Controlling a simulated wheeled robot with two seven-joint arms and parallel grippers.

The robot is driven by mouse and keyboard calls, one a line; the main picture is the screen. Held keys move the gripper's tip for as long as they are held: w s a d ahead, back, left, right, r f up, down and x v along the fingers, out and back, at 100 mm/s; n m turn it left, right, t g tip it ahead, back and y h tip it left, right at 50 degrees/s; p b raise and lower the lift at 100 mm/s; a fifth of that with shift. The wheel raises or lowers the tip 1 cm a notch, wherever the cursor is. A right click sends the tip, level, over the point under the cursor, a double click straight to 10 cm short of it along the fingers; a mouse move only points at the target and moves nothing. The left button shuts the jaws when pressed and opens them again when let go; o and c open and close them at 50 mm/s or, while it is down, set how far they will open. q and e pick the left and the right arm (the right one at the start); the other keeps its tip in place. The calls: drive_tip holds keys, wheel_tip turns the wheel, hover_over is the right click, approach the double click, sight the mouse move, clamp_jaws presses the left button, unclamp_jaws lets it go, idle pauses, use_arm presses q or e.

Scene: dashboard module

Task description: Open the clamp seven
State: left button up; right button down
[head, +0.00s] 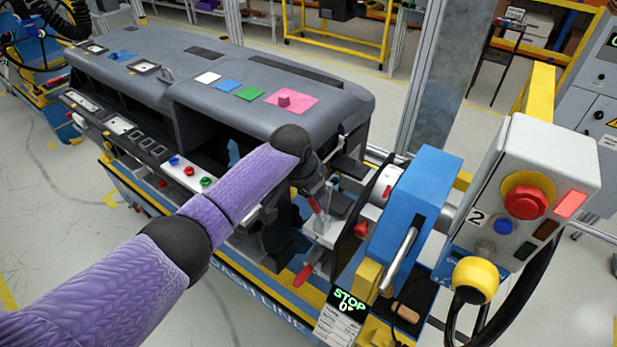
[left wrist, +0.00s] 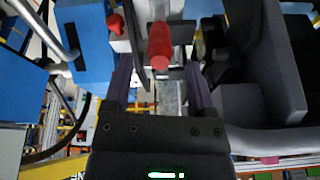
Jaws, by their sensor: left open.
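Red-handled toggle clamps sit at the right end of the dashboard module (head: 230,75). No number seven is legible on them. In the left wrist view, a red clamp handle (left wrist: 159,45) lies between the two fingers of my left gripper (left wrist: 158,68), with gaps showing beside it. The gripper is open. In the head view, my left gripper (head: 319,197) reaches down beside the module's right end, close to the clamps; its fingers are partly hidden. Another red handle (head: 303,275) points down and left below it. My right gripper is not in view.
A blue fixture block (head: 415,200) with a metal bar stands just right of the clamps. A control box (head: 545,180) marked 2 has a red button and a lit red lamp. A STOP display (head: 350,300) hangs at the front. Open floor lies at left.

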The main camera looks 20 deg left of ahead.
use_arm(q)
drive_tip(key=v, duration=0.4)
drive_tip(key=shift+s+r, duration=0.15)
drive_tip(key=shift+r, duration=0.15)
drive_tip(key=s+a+f+n+b, duration=0.1)
drive_tip(key=s+f+b, duration=0.35)
drive_tip(key=f, duration=0.75)
drive_tip(key=s+a+f+n+g+b, duration=0.1)
drive_tip(key=s+a+f+b, duration=0.3)
drive_tip(key=f, duration=0.9)
drive_tip(key=s+d+f+n+b, duration=0.1)
drive_tip(key=s+f+b, duration=0.3)
drive_tip(key=f, duration=0.8)
drive_tip(key=s+f+b, duration=0.2)
drive_tip(key=s+f, duration=0.4)
drive_tip(key=s, duration=0.4)
drive_tip(key=s+a+f+g+y+b, duration=0.1)
drive_tip(key=s+f+b, duration=0.1)
drive_tip(key=s+f, duration=0.4)
drive_tip(key=s+f+g+b, duration=0.1)
drive_tip(key=s+f, duration=0.5)
drive_tip(key=s, duration=1)
drive_tip(key=shift+f+n+b, duration=0.3)
drive_tip(key=shift+b, duration=0.45)
